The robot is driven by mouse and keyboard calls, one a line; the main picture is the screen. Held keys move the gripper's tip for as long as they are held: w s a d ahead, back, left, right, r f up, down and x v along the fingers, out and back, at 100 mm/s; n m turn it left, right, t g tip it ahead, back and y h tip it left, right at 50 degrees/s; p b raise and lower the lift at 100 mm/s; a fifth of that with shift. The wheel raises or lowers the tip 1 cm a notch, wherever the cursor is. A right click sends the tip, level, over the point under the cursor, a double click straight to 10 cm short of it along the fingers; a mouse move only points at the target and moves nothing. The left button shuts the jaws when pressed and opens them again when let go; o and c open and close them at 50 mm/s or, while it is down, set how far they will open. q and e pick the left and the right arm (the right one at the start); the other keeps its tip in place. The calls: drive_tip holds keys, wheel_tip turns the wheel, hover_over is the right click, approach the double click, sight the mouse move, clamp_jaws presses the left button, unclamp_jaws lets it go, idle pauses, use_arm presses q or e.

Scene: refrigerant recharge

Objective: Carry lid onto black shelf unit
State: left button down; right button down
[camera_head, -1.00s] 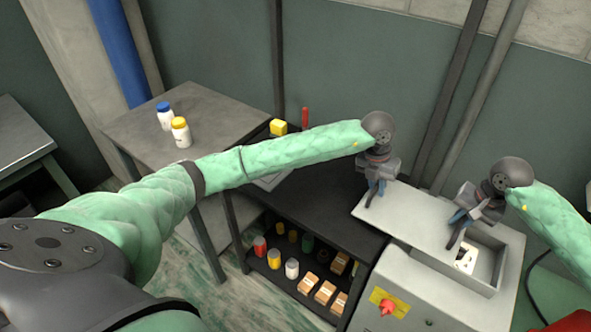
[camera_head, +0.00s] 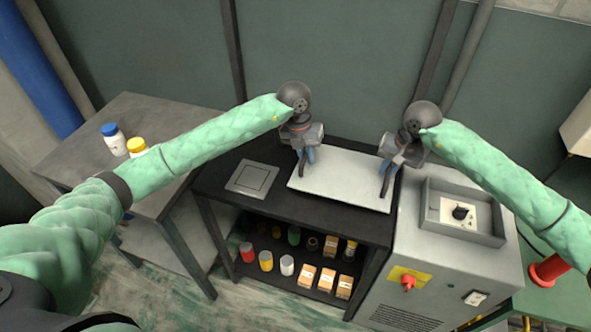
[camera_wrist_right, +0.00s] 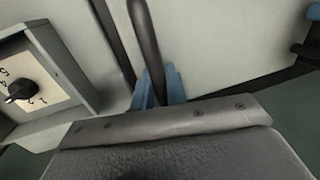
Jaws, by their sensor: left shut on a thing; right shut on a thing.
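The lid (camera_head: 343,180) is a flat pale grey plate. It is held level over the right part of the top of the black shelf unit (camera_head: 222,205); I cannot tell if it touches the top. My left gripper (camera_head: 303,162) is shut on the lid's left end. My right gripper (camera_head: 386,178) is shut on its right end, close to the machine. In the right wrist view the lid (camera_wrist_right: 225,45) fills the upper right, and the blue fingers of my right gripper (camera_wrist_right: 160,98) are at its edge, partly hidden by the gripper body.
The grey machine (camera_head: 440,265) stands right of the shelf, with an open recess holding a dial (camera_head: 461,212). A grey square panel (camera_head: 252,179) lies on the shelf top's left. Several jars and boxes fill the lower shelf. Two bottles (camera_head: 114,139) stand on the left table.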

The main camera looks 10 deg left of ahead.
sight(306, 165)
drive_tip(key=shift+d, duration=0.15)
